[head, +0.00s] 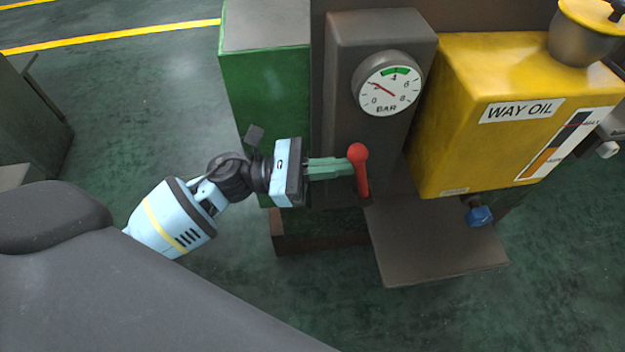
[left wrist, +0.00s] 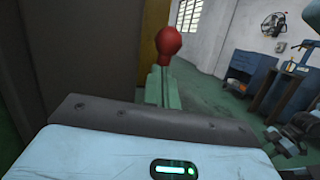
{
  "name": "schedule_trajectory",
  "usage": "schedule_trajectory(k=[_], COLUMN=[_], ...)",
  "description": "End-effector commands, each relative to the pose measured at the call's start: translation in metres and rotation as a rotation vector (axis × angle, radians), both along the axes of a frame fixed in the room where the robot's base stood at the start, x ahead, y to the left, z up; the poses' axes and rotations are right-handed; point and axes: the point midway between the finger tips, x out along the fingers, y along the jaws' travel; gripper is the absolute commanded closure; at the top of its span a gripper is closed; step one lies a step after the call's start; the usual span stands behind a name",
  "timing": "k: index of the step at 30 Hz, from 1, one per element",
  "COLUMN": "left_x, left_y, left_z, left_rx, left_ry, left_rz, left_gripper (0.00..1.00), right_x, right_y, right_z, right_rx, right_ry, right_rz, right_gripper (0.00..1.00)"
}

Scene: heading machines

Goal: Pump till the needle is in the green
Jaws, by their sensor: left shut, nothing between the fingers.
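The pressure gauge (head: 389,84) marked BAR is on a dark upright housing (head: 345,60) in the head view. Its green band (head: 396,71) lies at the top of the dial, and the red needle points up-left, at about 2, outside the green. A red pump lever with a ball knob (head: 357,153) stands below the gauge. My left gripper (head: 345,168) is shut with its green fingers at the lever, just below the knob; nothing is held. In the left wrist view the red knob (left wrist: 169,40) shows just beyond the fingertips. My right gripper is not in view.
A yellow WAY OIL tank (head: 480,130) stands right of the gauge housing, with a blue knob (head: 479,215) below it. A grey plate (head: 440,255) juts out under the tank. A green machine block (head: 265,90) is left of the housing. Open green floor lies left.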

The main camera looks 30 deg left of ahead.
Motion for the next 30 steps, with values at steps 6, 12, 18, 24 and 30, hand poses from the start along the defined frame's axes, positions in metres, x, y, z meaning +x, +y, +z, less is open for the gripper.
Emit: schedule_trajectory(k=[6, 12, 18, 24, 30], left_x=[0.005, 0.009, 0.01, 0.01, 0.01], left_y=[-0.009, -0.015, -0.018, -0.018, -0.019], left_z=[0.005, 0.008, 0.009, 0.01, 0.011], left_rx=[-0.009, -0.01, -0.01, -0.011, -0.012], left_ry=[0.001, 0.002, 0.001, -0.001, -0.001], left_rz=[-0.002, -0.002, -0.002, -0.002, -0.003], left_gripper=[1.0, 1.0, 1.0, 1.0, 1.0], right_x=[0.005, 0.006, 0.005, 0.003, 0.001], right_y=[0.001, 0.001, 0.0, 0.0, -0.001], right_z=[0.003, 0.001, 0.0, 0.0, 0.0], right_rx=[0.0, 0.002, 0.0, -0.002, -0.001], right_ry=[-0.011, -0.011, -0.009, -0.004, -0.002], right_rz=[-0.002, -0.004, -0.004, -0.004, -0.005], right_gripper=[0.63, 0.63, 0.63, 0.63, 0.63])
